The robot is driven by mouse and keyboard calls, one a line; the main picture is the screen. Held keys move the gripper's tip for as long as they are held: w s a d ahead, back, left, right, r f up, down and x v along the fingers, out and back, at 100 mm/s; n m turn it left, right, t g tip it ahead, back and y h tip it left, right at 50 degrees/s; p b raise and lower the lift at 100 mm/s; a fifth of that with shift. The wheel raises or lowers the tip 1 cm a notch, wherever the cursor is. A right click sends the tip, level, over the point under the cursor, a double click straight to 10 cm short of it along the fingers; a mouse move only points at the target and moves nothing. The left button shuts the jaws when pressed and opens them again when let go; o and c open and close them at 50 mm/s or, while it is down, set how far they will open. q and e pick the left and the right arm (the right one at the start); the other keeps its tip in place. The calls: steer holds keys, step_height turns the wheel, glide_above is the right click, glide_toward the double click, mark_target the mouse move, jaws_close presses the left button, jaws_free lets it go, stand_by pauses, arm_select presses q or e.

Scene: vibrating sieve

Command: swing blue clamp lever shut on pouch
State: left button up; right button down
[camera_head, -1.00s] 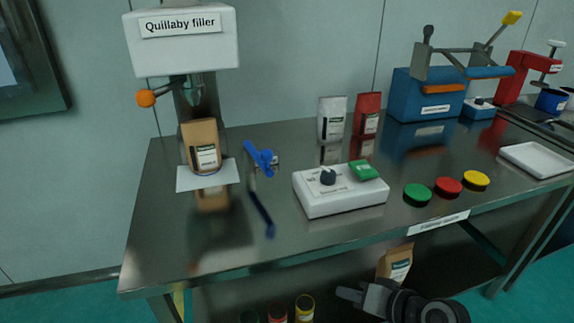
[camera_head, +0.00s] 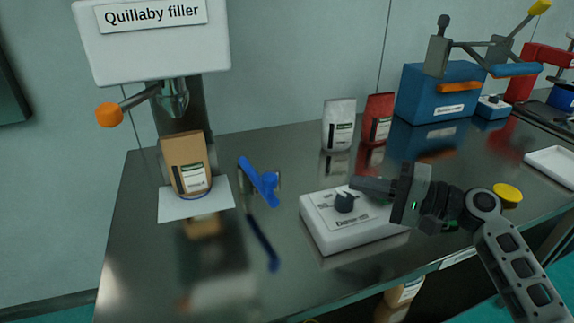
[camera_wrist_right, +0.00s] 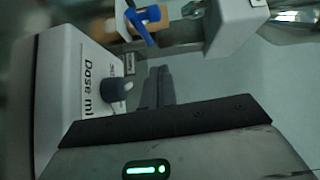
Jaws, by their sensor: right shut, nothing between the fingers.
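The brown pouch (camera_head: 184,160) stands upright on a white plate (camera_head: 168,209) under the nozzle of the Quillaby filler. The blue clamp lever (camera_head: 258,182) stands to the right of the pouch, apart from it, angled up to the left; its reflection shows on the steel table. The lever also shows at the top of the right wrist view (camera_wrist_right: 140,26). My right gripper (camera_head: 356,185) is shut and empty. Its fingers point left over the white dose box, to the right of the lever and apart from it. My left gripper is not in view.
The white dose box (camera_head: 340,240) with a dark knob lies between my right arm and the lever's right side. A white pouch (camera_head: 339,124) and a red pouch (camera_head: 378,119) stand behind it. The filler head (camera_head: 150,50) overhangs the brown pouch. The table's front left is clear.

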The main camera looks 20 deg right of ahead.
steer(key=shift+s+r, duration=0.1)
steer(key=shift+s, duration=0.3)
steer(key=p+x, duration=0.1)
steer(key=x, duration=0.3)
steer(key=p+x, duration=0.1)
steer(key=x, duration=0.4)
steer(key=shift+w+a+r, duration=0.15)
steer(key=shift+w+r, duration=0.05)
arm_select(q)
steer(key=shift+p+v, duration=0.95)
steer(key=shift+p, duration=0.05)
arm_select(e)
steer(key=shift+w+a+f, duration=0.1)
steer(key=shift+a+f, duration=0.1)
steer(key=shift+a, duration=0.9)
steer(key=shift+a+f, duration=0.15)
steer(key=shift+a, duration=1)
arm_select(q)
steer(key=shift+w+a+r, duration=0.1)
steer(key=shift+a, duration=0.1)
